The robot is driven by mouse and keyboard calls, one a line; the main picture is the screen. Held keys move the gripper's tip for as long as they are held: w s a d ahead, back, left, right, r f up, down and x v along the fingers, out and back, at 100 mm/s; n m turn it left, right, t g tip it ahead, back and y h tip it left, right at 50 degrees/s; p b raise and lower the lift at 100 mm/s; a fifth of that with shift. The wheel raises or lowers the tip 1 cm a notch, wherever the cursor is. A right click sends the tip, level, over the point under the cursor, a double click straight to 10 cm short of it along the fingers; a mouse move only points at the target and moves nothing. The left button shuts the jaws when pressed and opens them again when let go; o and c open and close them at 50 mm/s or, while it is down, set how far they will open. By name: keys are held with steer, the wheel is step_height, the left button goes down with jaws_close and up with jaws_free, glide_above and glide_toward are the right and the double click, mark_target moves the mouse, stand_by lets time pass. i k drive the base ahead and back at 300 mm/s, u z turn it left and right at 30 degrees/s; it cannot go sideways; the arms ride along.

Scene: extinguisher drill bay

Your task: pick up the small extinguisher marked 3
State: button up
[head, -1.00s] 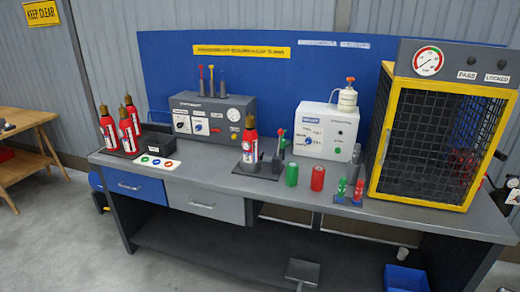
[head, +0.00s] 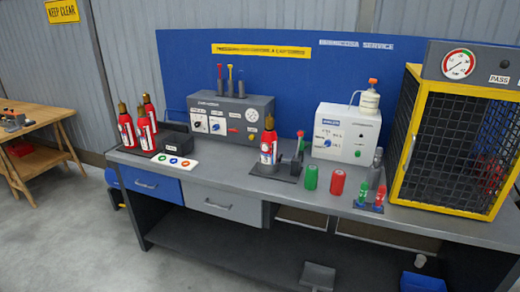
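Three small red extinguishers with brass-coloured tops stand close together on a dark tray at the bench's left end: a left one (head: 126,130), a front one (head: 144,137) and a rear one (head: 150,108). Another red extinguisher (head: 268,148) stands upright on a dark base (head: 287,177) near the middle of the bench. Their labels are too small to read, so I cannot tell which is marked 3. My gripper is not in view.
The grey bench (head: 240,184) also bears a black bin (head: 174,143), a grey control box (head: 231,122), a white unit (head: 346,137), green (head: 311,177) and red cylinders (head: 337,182), and a yellow-framed cage (head: 452,212). A wooden table (head: 36,121) stands left. Floor is clear at front left.

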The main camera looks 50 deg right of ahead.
mark_target(269, 145)
steer(key=i, duration=0.85)
steer(key=z, duration=0.05)
